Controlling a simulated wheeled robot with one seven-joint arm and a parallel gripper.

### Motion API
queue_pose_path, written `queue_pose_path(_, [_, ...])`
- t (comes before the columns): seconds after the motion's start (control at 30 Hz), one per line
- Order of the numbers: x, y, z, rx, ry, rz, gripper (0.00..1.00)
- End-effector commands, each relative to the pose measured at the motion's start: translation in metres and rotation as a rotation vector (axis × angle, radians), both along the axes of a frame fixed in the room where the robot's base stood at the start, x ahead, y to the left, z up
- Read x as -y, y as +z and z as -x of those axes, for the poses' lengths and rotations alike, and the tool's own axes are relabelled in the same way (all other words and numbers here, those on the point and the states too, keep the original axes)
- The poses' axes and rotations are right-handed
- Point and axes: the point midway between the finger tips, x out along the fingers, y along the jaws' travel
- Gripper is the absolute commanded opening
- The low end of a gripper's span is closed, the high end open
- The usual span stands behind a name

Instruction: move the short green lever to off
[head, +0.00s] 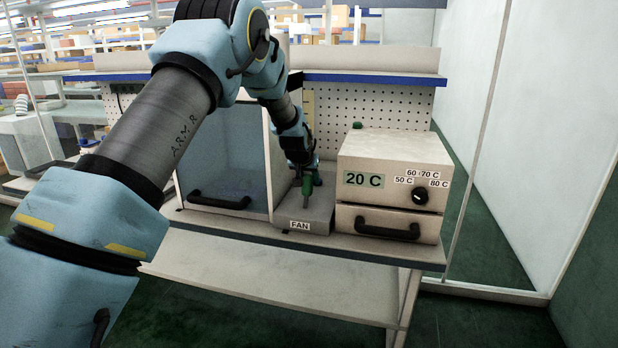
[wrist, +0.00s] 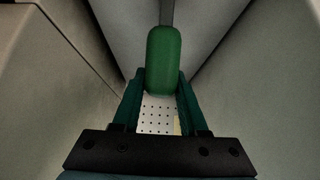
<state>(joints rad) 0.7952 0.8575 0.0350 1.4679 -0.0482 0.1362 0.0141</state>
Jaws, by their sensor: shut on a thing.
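The short green lever (head: 307,186) stands on a grey box labelled FAN (head: 291,224) on the bench. In the wrist view its rounded green handle (wrist: 163,60) sits between the two green fingers, on a grey stem. My gripper (wrist: 162,82) is shut on the handle, with a finger at each side. In the head view my gripper (head: 308,175) is at the lever, partly hidden by my wrist. I cannot read any on or off mark.
An oven-like box (head: 392,185) showing 20 C, with a black knob and drawer handle, stands close to the right. A clear-fronted cabinet (head: 222,160) with a black handle stands close to the left. A perforated panel (head: 375,105) is behind.

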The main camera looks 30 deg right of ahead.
Motion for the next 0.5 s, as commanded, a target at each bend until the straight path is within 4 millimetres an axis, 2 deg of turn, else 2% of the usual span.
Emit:
queue_pose_path(0.2, [0.0001, -0.0006, -0.0002, 0.001, 0.0, 0.001, 0.0])
queue_pose_path(0.23, [0.0001, -0.0006, -0.0002, 0.001, 0.0, 0.001, 0.46])
queue_pose_path(0.47, [0.0, -0.0004, -0.0002, 0.001, 0.0, 0.001, 0.72])
queue_pose_path(0.5, [0.0, -0.0004, -0.0002, 0.001, 0.0, 0.001, 0.72])
